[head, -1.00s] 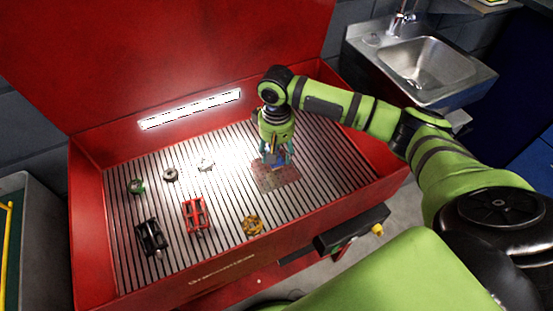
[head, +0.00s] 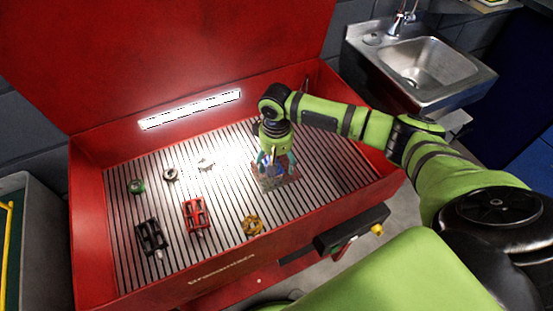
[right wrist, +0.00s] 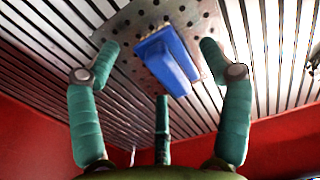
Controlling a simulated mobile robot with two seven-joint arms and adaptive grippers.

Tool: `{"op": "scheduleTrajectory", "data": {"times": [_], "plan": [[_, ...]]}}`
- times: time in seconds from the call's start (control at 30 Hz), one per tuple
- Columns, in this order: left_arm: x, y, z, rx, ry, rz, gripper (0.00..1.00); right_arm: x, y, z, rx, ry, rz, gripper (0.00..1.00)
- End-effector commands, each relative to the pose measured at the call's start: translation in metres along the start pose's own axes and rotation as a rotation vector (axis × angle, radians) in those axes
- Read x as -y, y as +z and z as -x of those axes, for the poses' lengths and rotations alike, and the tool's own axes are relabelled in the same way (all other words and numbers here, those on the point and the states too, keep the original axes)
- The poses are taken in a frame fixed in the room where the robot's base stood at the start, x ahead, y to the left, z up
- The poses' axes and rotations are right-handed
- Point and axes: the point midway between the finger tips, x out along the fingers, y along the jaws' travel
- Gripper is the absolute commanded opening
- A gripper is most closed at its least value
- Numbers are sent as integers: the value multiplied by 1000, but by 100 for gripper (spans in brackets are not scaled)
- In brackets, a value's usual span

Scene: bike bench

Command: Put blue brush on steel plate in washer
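The blue brush (right wrist: 168,60) shows as a blue block over the perforated steel plate (right wrist: 132,32) in the right wrist view and appears to lie on it. In the head view the plate (head: 288,181) rests on the slatted washer floor (head: 225,175), and the brush is mostly hidden by the gripper. My right gripper (head: 277,163) is above the plate. Its teal fingers are spread on both sides of the brush with gaps, apart from it, in the right wrist view (right wrist: 160,58). My left gripper is not in view.
A black pedal (head: 151,236), a red pedal (head: 195,216), a gold part (head: 252,225) and several small rings stand left of the plate. Red walls (head: 340,205) enclose the washer. A bright lamp (head: 190,108) is at the back. A sink (head: 425,65) is at upper right.

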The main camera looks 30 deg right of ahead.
Motion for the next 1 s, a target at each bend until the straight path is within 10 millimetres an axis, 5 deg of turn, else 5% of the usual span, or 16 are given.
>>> {"op": "scheduleTrajectory", "data": {"times": [0.27, 0.7, 1.0], "plan": [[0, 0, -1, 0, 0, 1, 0, 0, 0, 6, -2, 0, 0, 79], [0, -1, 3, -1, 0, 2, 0, 0, -1, 92, -4, -1, 0, 79], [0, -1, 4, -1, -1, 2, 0, 0, 0, 123, -1, -1, -1, 79]]}}
